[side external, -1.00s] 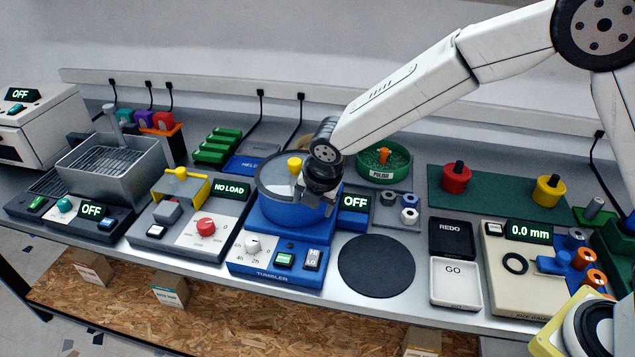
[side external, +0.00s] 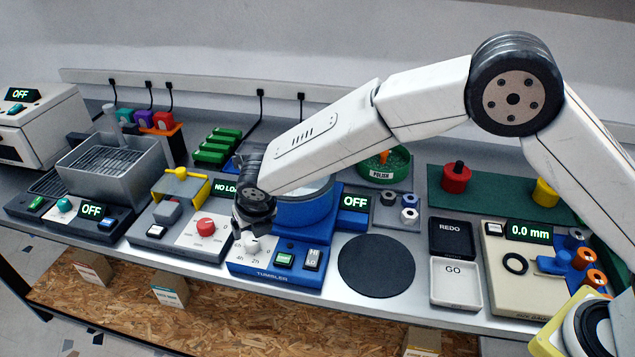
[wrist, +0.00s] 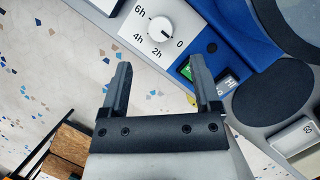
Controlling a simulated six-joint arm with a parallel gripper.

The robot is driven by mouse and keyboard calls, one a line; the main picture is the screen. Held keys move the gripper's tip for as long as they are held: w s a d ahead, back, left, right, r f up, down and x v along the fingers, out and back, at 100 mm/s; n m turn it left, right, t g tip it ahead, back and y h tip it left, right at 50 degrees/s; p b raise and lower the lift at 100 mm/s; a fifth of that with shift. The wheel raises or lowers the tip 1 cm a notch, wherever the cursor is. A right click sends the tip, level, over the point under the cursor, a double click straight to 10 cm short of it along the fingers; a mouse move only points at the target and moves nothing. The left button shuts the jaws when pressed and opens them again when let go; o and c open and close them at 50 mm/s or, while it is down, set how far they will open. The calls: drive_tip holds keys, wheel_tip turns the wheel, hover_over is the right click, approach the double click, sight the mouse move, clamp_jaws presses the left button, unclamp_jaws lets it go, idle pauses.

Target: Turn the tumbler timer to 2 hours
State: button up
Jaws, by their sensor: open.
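The tumbler timer knob (side external: 252,246) is a white dial on the white panel of the blue tumbler (side external: 290,258). In the wrist view the knob (wrist: 160,29) stands beyond the fingertips, with 6h, 4h, 2h and 0 printed around it. Its dark pointer mark faces toward the 0. My gripper (side external: 246,230) is just above the knob in the side view. In the wrist view my gripper (wrist: 160,66) is open and empty, its two dark fingers apart. The side view does not clearly show whether the fingers touch the knob.
The tumbler's display (side external: 355,202) reads OFF. A green button (side external: 285,258) and a HI/LO switch (side external: 313,259) sit right of the knob. A red-knobbed unit (side external: 205,228) stands close on the left. A round black mat (side external: 376,266) lies on the right.

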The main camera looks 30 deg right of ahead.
sight(252, 241)
drive_tip(key=shift+x, duration=3.75)
clamp_jaws()
